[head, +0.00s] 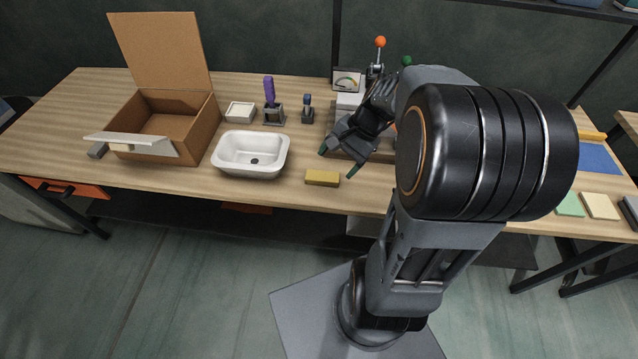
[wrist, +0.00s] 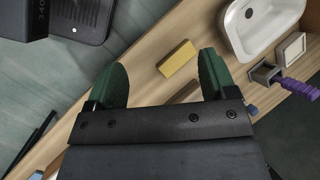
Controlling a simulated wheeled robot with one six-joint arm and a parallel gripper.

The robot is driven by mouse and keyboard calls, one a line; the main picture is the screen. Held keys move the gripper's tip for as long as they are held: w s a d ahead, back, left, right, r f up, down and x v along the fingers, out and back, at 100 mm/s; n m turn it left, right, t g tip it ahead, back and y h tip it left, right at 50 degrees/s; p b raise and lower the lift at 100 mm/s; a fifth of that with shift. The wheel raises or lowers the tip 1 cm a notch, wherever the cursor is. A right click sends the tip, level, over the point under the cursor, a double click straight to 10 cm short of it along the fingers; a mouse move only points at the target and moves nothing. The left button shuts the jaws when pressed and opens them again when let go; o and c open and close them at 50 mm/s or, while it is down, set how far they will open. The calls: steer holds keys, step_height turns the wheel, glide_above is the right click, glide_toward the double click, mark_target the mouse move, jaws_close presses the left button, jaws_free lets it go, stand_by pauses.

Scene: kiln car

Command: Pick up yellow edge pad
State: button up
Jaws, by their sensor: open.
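The yellow edge pad (head: 322,177) is a small yellow block lying flat on the wooden table, near its front edge and to the right of the white basin. In the wrist view the pad (wrist: 177,58) shows beyond and between the two green fingertips. My gripper (head: 339,163) is open and empty above the table, just right of the pad in the head view. In the wrist view my gripper (wrist: 160,82) has its fingers spread wide, apart from the pad.
A white basin (head: 228,163) stands left of the pad. An open cardboard box (head: 192,122), a small white dish (head: 240,111) and a purple-handled tool (head: 269,90) stand farther left and back. A gauge (head: 347,79) stands behind my gripper. The table's front strip is clear around the pad.

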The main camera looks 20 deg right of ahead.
steer(key=w+d+f+m+t+y+b, duration=0.25)
steer(key=w+d+f+m+y, duration=0.2)
steer(key=d+f+m, duration=0.45)
steer(key=m+t+y+b, duration=0.2)
steer(key=m+t, duration=0.1)
glide_toward(322, 175)
steer(key=shift+w+a+f+m, duration=0.1)
steer(key=shift+a+f+m, duration=0.15)
steer(key=shift+a, duration=0.25)
steer(key=shift+w+a+f+m, duration=0.15)
steer(key=shift+a+f, duration=0.1)
steer(key=shift+a, duration=0.2)
steer(key=shift+p+x, duration=0.75)
steer(key=shift+x, duration=2.3)
steer(key=shift+w, duration=0.1)
steer(key=shift+r, duration=0.1)
steer(key=c, duration=1)
steer(key=shift+d, duration=0.1)
